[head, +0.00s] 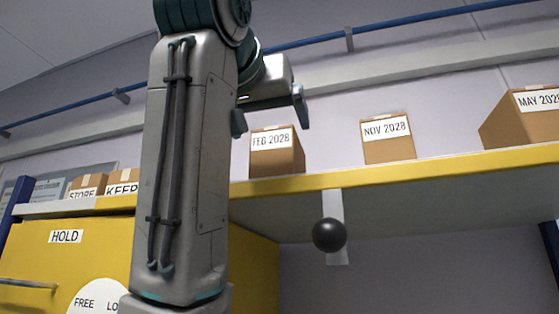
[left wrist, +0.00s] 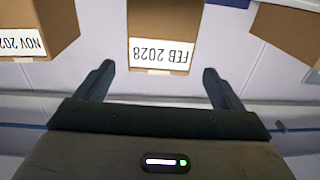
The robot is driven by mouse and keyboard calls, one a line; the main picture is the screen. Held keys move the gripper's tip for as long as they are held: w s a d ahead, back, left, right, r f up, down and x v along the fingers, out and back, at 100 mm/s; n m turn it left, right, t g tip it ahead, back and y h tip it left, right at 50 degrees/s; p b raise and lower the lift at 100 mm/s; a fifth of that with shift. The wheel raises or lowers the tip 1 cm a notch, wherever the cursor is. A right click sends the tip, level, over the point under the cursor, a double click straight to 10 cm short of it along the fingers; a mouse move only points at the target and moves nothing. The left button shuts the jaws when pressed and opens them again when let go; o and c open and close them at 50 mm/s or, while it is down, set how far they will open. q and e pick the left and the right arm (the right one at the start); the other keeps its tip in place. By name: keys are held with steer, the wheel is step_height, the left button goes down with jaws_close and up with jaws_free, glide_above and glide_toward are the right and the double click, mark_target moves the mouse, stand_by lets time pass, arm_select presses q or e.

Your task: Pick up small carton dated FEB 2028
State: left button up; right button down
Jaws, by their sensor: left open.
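The small brown carton labelled FEB 2028 (head: 277,158) stands on the yellow-edged shelf (head: 400,174) in the head view. In the left wrist view the same carton (left wrist: 165,18) shows upside down, with its label facing me. My left gripper (head: 271,122) is open and empty, above and in front of this carton. In the left wrist view its two fingers (left wrist: 156,80) point toward the carton, one to each side of its label, and the carton lies beyond the fingertips. My right gripper is not in view.
A carton labelled NOV 2028 (head: 387,142) stands to the right, and a MAY carton (head: 520,118) farther right. Boxes marked STORE (head: 86,187) and KEEP (head: 122,184) sit at the left above a yellow HOLD cabinet (head: 40,262). A black ball (head: 329,235) shows below the shelf edge.

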arm_select(q)
steer(key=shift+x, duration=0.9)
steer(key=shift+w+d+r+p, duration=0.1)
steer(key=shift+w+d+p, duration=0.1)
steer(key=shift+w+p, duration=0.2)
steer(key=p+x, duration=0.2)
steer(key=x, duration=0.1)
steer(key=shift+w, duration=0.1)
steer(key=shift+w+d, duration=0.15)
steer(key=shift+w, duration=0.35)
steer(key=shift+s, duration=0.2)
steer(key=c, duration=1.3)
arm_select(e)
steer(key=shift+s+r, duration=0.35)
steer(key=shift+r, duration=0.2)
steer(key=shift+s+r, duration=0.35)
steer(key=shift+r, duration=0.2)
arm_select(q)
steer(key=shift+c, duration=0.2)
